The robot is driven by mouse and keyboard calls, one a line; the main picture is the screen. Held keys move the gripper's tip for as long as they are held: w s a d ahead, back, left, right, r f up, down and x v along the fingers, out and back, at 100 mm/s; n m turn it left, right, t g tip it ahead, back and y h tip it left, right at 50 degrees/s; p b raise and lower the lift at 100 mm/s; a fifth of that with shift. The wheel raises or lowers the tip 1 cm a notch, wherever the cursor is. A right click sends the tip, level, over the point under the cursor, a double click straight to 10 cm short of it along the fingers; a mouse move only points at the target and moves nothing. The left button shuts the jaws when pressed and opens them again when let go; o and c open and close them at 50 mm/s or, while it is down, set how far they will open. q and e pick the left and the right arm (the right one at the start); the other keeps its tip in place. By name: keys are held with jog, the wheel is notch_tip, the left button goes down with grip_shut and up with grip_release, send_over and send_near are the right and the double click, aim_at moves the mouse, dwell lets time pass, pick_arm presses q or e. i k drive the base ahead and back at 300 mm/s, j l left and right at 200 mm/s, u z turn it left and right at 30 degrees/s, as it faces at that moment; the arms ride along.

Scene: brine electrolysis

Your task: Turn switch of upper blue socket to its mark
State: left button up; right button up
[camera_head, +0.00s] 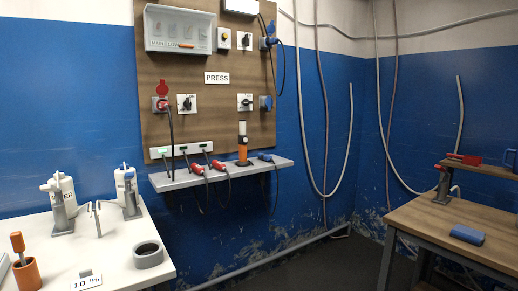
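The upper blue socket (267,43) is at the upper right of the brown wall panel. A blue plug with a dark cable (282,75) appears to be in it. Its rotary switch (244,41), black on a white square plate, sits just to its left. The switch's exact angle and its mark are too small to read. A lower blue socket (266,103) has a similar switch (245,102) to its left. Neither of my grippers is in view.
The panel (210,130) also has a red socket (161,104), its switch (186,103) and a PRESS label (217,78). A shelf (225,172) with red and blue connectors juts out below. A white table (120,250) stands left, a wooden table (440,225) right, with floor between.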

aim_at(245, 40)
jog(key=i+u, duration=0.1)
jog(key=i, duration=0.4)
jog(key=i+l+u, duration=0.15)
jog(key=i, duration=0.35)
